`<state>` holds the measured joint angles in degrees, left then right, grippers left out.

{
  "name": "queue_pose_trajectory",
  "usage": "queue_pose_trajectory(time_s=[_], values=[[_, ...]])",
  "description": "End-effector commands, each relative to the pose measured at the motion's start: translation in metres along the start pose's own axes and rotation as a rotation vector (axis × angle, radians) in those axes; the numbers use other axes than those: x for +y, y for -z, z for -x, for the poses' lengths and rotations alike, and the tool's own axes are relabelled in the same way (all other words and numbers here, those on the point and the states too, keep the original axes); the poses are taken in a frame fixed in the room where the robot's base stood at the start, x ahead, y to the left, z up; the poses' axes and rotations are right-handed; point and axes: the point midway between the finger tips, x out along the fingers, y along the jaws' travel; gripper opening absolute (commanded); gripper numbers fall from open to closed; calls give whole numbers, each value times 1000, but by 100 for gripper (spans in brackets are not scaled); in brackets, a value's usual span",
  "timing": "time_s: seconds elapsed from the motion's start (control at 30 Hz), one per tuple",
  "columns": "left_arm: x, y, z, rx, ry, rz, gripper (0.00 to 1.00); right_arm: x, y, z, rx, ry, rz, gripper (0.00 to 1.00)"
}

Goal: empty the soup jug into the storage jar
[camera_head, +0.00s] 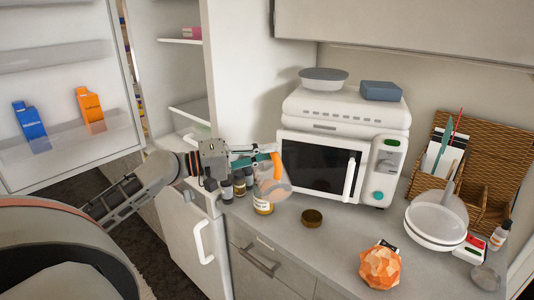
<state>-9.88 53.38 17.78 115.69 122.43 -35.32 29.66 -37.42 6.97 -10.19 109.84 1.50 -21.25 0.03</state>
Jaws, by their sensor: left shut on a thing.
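My left gripper (256,158) reaches in from the left and is shut on the soup jug (275,187). The jug is see-through with an orange part at its upper side; I cannot tell whether this is soup or handle. It looks tilted and is held above the counter, in front of the microwave. The storage jar (264,207), amber with a pale label, stands on the counter just below the jug. The jug hides its top, so I cannot tell whether they touch. A brown round lid (312,217) lies to the right. My right gripper is out of view.
Several dark small bottles (239,184) stand close left of the jar. A white microwave (335,168) is behind.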

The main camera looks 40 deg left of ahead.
Motion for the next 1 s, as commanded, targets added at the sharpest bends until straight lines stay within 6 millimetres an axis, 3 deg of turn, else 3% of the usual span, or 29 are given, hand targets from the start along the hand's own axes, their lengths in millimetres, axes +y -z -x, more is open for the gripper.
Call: queue_pose_trajectory(time_s=[1.0], values=[[1, 8, 0, 1, 1, 69, 0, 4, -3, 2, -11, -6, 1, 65]])
